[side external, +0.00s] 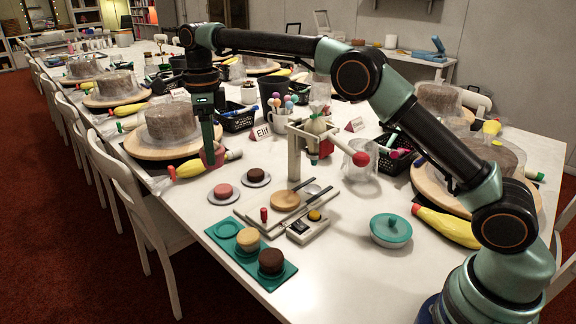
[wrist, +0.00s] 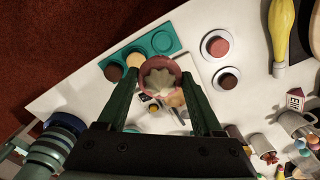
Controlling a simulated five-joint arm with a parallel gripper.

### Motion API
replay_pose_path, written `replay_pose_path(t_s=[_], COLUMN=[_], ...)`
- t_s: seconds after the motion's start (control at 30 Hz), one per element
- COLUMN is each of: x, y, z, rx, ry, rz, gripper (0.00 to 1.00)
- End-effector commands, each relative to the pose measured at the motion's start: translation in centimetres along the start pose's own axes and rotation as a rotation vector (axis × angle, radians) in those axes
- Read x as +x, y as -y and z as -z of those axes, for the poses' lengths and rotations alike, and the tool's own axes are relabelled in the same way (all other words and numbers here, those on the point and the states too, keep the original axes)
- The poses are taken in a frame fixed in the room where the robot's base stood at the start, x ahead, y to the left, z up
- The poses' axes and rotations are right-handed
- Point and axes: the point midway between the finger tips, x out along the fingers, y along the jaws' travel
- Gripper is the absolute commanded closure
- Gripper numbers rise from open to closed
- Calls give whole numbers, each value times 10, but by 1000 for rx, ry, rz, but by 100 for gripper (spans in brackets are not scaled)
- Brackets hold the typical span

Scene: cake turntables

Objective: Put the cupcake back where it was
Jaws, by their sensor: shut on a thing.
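My gripper (side external: 211,150) hangs over the left part of the table, fingers pointing down. It is shut on a cupcake (side external: 213,157) with a reddish-pink case, held above the table. In the wrist view the cupcake (wrist: 160,78) sits between both fingertips, with a pale, star-shaped top. A teal tray (side external: 284,281) lies at the near edge, right of and below my gripper in the side view. Its far-left round well (side external: 227,230) is empty. The other wells hold a cream-topped cake (side external: 248,239) and a dark brown cake (side external: 271,261).
A pink cake (side external: 223,191) and a brown cake (side external: 256,175) stand on small white plates. A yellow piping bag (side external: 190,169) lies close by my gripper. A cake turntable (side external: 140,149) stands behind it.

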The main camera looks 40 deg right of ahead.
Motion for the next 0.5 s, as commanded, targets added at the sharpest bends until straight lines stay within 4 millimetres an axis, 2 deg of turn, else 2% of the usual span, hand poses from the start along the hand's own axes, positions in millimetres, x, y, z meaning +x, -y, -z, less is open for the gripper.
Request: replay_pose_path(t_s=[0.5], x=[119], y=[0], z=[2], rx=[1], ry=[-3], rz=[-3], gripper=[97])
